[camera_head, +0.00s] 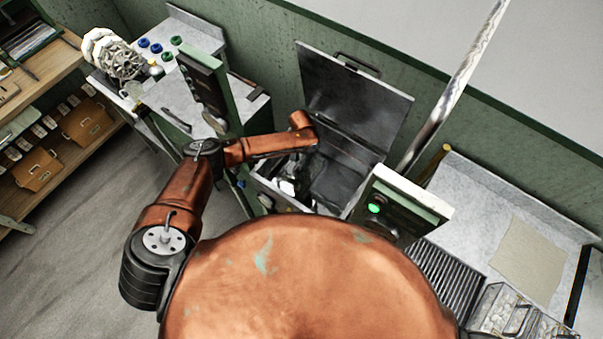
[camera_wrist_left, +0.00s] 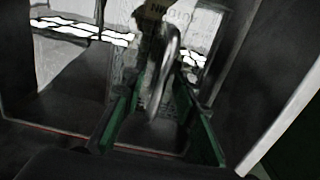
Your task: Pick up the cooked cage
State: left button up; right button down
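My left arm reaches into the basin (camera_head: 335,180) under a raised dark lid (camera_head: 350,95). My left gripper (camera_head: 288,188) is low inside that basin and partly hidden by my arm in the head view. In the left wrist view the green fingers (camera_wrist_left: 160,125) stand apart, one on each side of a curved metal handle (camera_wrist_left: 168,75). A perforated metal surface shows below the handle, likely the cage, mostly hidden and dark. A tag with lettering (camera_wrist_left: 165,12) hangs at the top. I cannot tell whether the fingers touch the handle. My right gripper is not in view.
A control box with a green light (camera_head: 375,208) stands right of the basin. A wire cage with white contents (camera_head: 515,318) sits at the lower right, near a ribbed drain (camera_head: 447,277). A wooden shelf (camera_head: 65,145) is at the left. Floor is open at lower left.

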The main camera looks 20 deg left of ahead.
pick_arm(q)
jog(key=shift+c, duration=0.5)
grip_shut()
jog(key=shift+r, duration=0.1)
